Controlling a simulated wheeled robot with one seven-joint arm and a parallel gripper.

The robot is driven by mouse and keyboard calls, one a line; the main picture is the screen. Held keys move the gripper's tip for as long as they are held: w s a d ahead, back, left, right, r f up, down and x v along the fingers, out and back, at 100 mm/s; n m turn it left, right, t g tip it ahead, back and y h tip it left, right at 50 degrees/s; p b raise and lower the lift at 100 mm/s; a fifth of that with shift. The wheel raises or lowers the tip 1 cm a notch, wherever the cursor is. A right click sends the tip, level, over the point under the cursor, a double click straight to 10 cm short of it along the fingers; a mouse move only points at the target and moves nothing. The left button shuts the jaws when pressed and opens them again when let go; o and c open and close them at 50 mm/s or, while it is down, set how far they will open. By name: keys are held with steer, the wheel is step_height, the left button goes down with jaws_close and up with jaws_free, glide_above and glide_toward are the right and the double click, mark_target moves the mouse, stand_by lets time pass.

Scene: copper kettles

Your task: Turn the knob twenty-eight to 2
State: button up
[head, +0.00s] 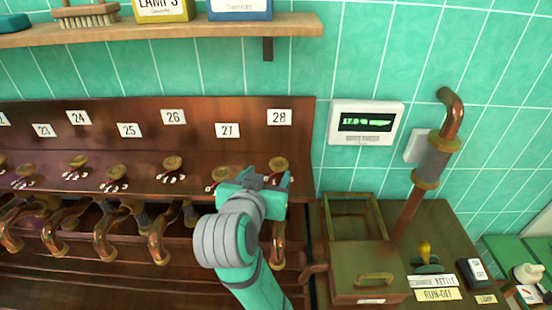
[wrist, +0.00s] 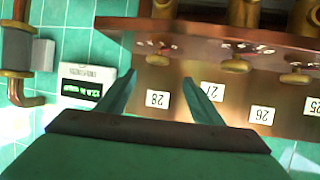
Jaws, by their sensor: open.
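Knob twenty-eight (head: 278,164) is a round brass knob at the right end of the sloping copper panel, below the white label 28 (head: 279,117). My gripper (head: 264,180) is just in front of it and partly covers the panel there. In the wrist view, which is upside down, knob twenty-eight (wrist: 158,59) shows just beyond the fingertips and between their lines. My gripper (wrist: 159,76) is open there, with nothing between its fingers. Label 28 (wrist: 157,98) shows between the fingers. The knob's small setting marks are too small to read, so I cannot tell its setting.
Knob twenty-seven (head: 220,174) is close on the left, partly behind my gripper. Several more knobs and curved copper pipes continue left. A white display (head: 367,122) hangs on the tiled wall to the right. A shelf (head: 200,30) runs above. A copper box (head: 368,273) stands at lower right.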

mark_target(279, 164)
steer(key=x, duration=0.7)
steer(key=shift+w+d+f, duration=0.1)
steer(key=shift+d+f, duration=0.2)
steer(key=shift+d, duration=0.15)
steer(key=shift+x, duration=0.95)
steer(key=shift+w+a, duration=0.1)
steer(key=c, duration=1.1)
